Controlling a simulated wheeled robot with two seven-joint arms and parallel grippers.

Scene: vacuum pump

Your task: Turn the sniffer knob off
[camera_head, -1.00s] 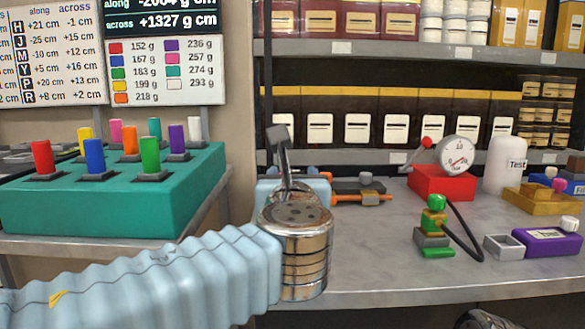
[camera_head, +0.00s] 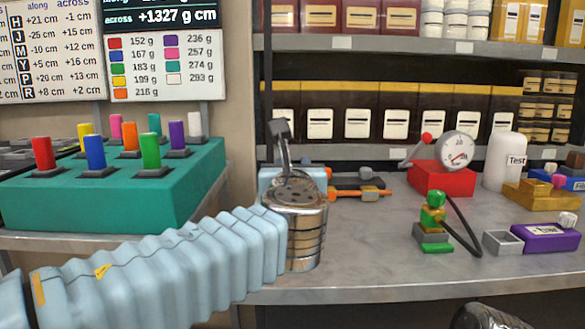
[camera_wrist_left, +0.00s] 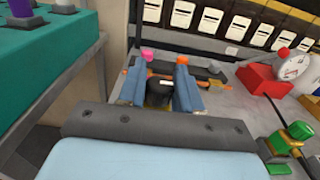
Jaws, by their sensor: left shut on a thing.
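In the left wrist view a round black knob (camera_wrist_left: 159,92) sits between the two blue fingers of my left gripper (camera_wrist_left: 160,82). The fingers are shut on its sides. A small pink part (camera_wrist_left: 149,56) and an orange part (camera_wrist_left: 181,61) show at the far ends of the fingers. In the head view the fingers and the knob are hidden behind my silver wrist and the pale blue gripper body (camera_head: 282,178). No label on the knob is readable.
An orange and black fitting (camera_head: 360,193) lies just right of my left gripper. Further right stand a red gauge box (camera_head: 443,181), a green fitting with a black hose (camera_head: 433,215) and a purple box (camera_head: 545,238). A teal block (camera_head: 110,190) is left. Bench front is clear.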

